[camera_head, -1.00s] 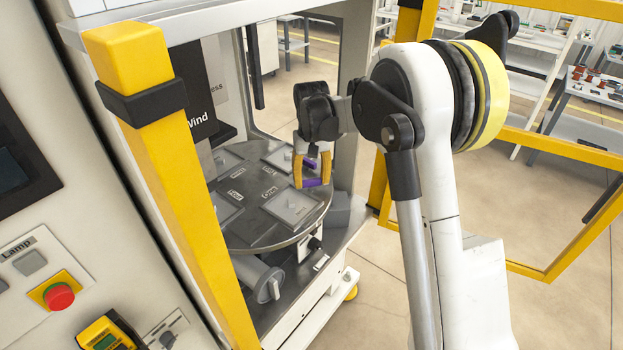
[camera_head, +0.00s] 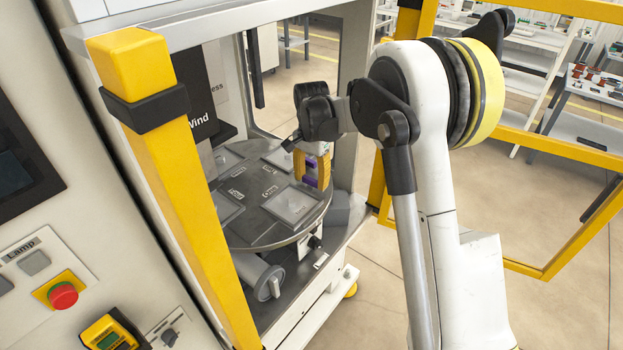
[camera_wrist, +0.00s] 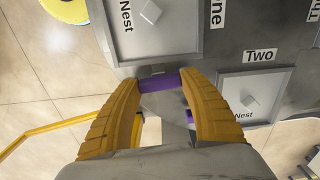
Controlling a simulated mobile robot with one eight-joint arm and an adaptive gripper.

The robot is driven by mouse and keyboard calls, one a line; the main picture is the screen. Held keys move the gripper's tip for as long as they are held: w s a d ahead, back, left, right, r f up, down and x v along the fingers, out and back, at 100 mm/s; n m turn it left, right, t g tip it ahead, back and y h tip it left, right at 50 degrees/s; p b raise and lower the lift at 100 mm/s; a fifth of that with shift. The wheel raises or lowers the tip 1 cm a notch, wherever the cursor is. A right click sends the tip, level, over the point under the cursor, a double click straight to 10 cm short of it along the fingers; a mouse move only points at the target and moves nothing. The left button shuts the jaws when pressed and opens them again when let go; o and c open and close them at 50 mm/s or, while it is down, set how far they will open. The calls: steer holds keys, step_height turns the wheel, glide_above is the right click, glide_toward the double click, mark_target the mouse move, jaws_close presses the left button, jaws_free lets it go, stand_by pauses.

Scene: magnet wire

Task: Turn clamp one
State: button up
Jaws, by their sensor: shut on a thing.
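My gripper (camera_head: 315,180) is over the right part of the round grey turntable (camera_head: 262,236), with its yellow fingers pointing down. In the wrist view, my gripper (camera_wrist: 160,82) is closed on a purple bar (camera_wrist: 160,84) that spans between its fingertips. Purple also shows between the fingers in the head view. A small grey piece just past the bar is partly hidden, and I cannot tell whether either belongs to clamp one. A flat square plate marked Nest (camera_wrist: 180,45) lies beside the label One (camera_wrist: 217,14).
Another nest plate (camera_wrist: 232,88) lies beside the label Two (camera_wrist: 260,56). A yellow frame post (camera_head: 170,170) stands left of the opening, and a yellow open frame (camera_head: 560,258) stands at right. A control panel (camera_head: 45,270) is at far left.

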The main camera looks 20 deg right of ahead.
mark_target(312, 179)
steer(key=shift+m, duration=0.5)
steer(key=o, duration=1.2)
step_height(312, 179, up, 12)
